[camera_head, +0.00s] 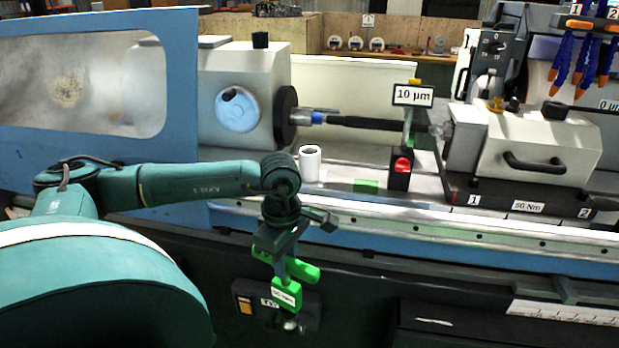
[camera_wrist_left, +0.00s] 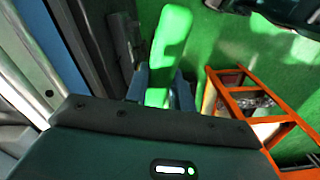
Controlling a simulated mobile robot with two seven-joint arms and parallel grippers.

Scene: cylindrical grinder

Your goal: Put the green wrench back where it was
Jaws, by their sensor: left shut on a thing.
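The green wrench (camera_head: 288,293) hangs in the jaws of my left gripper (camera_head: 284,266), in front of the machine's dark lower front. A white label sits on the wrench. In the left wrist view, the green wrench (camera_wrist_left: 172,35) sticks out lengthwise from between the two bluish fingers of my left gripper (camera_wrist_left: 165,88). The gripper is shut on it, and the part between the fingers is partly hidden. My right gripper is not in view.
The grinder bed carries a white cup (camera_head: 310,163), a small green block (camera_head: 366,186) and a black stand with a red knob (camera_head: 402,166). A blue guard (camera_head: 180,80) stands at left. A front rail (camera_head: 450,232) runs rightward. The wrist view shows an orange frame (camera_wrist_left: 245,95) below.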

